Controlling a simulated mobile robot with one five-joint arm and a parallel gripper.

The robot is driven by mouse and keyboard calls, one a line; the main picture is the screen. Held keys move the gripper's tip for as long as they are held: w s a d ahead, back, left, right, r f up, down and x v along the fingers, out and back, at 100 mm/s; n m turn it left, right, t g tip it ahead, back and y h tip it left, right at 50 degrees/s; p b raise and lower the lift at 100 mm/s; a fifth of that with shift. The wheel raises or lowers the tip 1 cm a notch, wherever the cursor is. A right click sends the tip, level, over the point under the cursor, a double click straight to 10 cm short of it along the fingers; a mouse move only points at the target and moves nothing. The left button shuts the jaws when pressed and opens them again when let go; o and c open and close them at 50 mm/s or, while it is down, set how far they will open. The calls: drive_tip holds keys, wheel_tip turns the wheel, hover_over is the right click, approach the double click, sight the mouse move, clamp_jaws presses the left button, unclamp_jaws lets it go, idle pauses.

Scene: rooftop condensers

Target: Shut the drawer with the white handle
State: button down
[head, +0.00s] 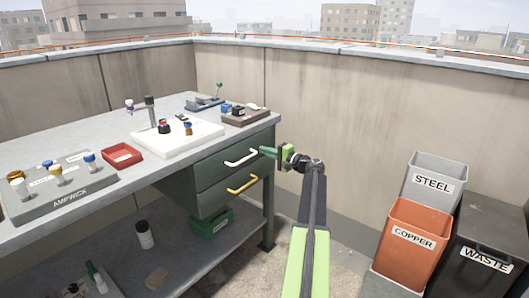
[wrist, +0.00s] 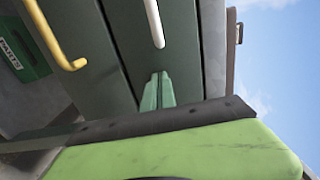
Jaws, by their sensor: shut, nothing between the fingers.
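The upper drawer (head: 222,172) under the workbench has a dark green front and a white bar handle (head: 241,158). The white handle also shows at the top of the wrist view (wrist: 154,22). How far this drawer stands out is hard to tell. My gripper (head: 265,151) is shut and empty, its green fingers pointing at the drawer front just right of the white handle. In the wrist view the closed fingertips (wrist: 159,76) lie close to the green front, in line with the handle's end; I cannot tell whether they touch.
A lower drawer with a yellow handle (head: 242,184) sits directly below. The workbench top (head: 80,204) carries a red tray (head: 122,155) and a white tray (head: 165,143). Steel (head: 434,175), copper (head: 412,240) and waste (head: 484,255) bins stand at right. A green box (head: 211,222) sits on the lower shelf.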

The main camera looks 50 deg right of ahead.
drive_tip(key=s, duration=1.3)
drive_tip(key=shift+s, duration=0.1)
